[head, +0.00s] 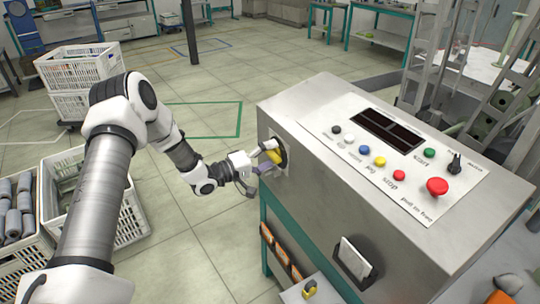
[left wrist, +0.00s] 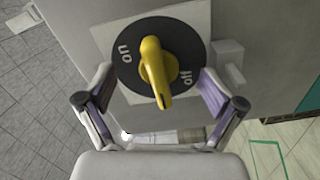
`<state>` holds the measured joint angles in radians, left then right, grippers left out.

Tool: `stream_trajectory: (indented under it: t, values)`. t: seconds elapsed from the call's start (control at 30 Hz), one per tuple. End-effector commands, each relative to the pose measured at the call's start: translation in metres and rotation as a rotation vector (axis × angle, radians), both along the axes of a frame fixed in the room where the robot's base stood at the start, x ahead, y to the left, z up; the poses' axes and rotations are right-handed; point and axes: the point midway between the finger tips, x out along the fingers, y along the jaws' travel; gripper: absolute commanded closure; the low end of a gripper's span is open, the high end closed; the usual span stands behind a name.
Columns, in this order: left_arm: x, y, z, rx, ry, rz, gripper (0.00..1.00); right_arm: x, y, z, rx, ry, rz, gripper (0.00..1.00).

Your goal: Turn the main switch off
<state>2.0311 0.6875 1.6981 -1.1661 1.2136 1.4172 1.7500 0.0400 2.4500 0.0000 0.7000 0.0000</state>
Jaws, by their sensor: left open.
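The main switch is a yellow handle (head: 274,156) on a black round dial on the left side face of the grey control cabinet (head: 330,185). In the left wrist view the yellow handle (left wrist: 154,68) points down the picture, between the words "on" at the left and "off" at the lower right, closer to "off". My left gripper (head: 262,163) is open in front of the switch. In the left wrist view its two fingers (left wrist: 158,97) stand apart on either side of the handle's lower end. Contact with the handle cannot be told. My right gripper is not in view.
The cabinet top carries a button panel (head: 398,150) with several coloured buttons and a red mushroom button (head: 437,187). White crates (head: 80,68) stand at the left, some holding grey bobbins (head: 14,208). The tiled floor between crates and cabinet is mostly clear.

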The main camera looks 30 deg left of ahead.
Motion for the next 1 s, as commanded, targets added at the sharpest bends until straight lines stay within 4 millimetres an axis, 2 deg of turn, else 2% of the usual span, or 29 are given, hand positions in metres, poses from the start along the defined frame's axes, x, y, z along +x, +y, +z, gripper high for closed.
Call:
stream_trajectory:
  t: [0.13, 0.5, 0.6, 1.0]
  values:
    - [-0.014, 0.008, 0.004, -0.001, 0.004, 0.002, 0.06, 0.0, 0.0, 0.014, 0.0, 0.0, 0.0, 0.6]
    - [-0.069, 0.036, 0.005, -0.002, 0.004, 0.003, 0.06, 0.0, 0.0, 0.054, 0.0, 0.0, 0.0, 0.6]
    - [-0.078, 0.041, 0.003, 0.0, 0.001, 0.0, 0.06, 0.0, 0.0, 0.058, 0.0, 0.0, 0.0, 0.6]
    - [-0.08, 0.041, 0.0, 0.0, 0.0, 0.0, 0.06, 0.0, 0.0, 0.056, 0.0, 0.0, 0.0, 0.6]
